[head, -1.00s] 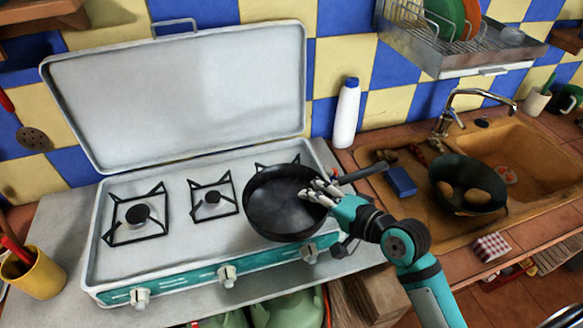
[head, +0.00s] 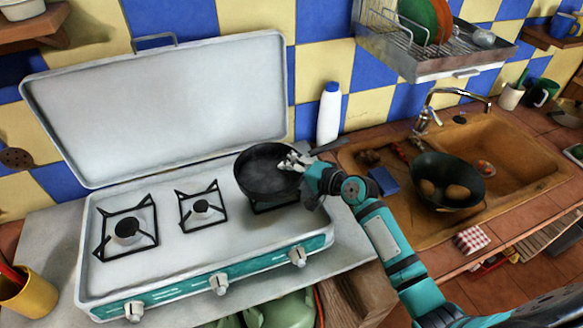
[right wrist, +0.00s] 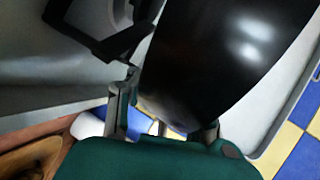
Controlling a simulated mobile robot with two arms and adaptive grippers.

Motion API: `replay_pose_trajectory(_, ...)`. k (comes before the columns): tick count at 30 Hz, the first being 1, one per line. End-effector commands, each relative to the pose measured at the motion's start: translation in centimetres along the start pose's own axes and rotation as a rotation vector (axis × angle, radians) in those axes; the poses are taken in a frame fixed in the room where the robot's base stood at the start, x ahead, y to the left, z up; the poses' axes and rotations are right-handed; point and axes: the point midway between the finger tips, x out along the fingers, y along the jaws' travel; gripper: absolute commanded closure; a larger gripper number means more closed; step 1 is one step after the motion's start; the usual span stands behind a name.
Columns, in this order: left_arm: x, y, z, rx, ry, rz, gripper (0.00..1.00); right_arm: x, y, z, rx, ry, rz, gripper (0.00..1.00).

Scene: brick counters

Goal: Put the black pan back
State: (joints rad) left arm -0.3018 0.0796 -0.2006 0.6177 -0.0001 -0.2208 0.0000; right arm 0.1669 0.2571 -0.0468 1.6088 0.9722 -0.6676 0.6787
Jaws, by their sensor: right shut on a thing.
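The black pan (head: 262,172) is over the right burner of the white stove (head: 180,255), with its handle pointing to the upper right. Part of that burner's grate (head: 275,206) shows below the pan; I cannot tell whether they touch. My right gripper (head: 292,163) is shut on the black pan at its right rim, near the handle. In the right wrist view the pan's dark side (right wrist: 225,50) fills the upper middle, with the gripper's fingers (right wrist: 165,118) at its lower edge. My left gripper is not in view.
The stove's raised lid (head: 160,110) stands behind the burners. The left and middle burners are bare. A white bottle (head: 328,118) stands behind the handle.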

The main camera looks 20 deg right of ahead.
Motion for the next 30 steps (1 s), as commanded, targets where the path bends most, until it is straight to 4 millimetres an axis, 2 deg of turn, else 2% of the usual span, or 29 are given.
replay_pose_trajectory(14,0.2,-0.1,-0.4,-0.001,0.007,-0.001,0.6,0.3,0.8,0.1,0.0,0.004,-0.008,1.0)
replay_pose_trajectory(15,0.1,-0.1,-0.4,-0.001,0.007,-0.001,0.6,0.3,1.0,0.1,-0.001,0.002,-0.002,0.86)
replay_pose_trajectory(23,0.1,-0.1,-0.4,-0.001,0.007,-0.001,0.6,0.3,1.0,0.1,-0.001,0.002,-0.003,0.52)
replay_pose_trajectory(30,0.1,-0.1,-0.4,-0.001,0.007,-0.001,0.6,0.3,1.0,0.1,-0.001,0.002,-0.002,0.51)
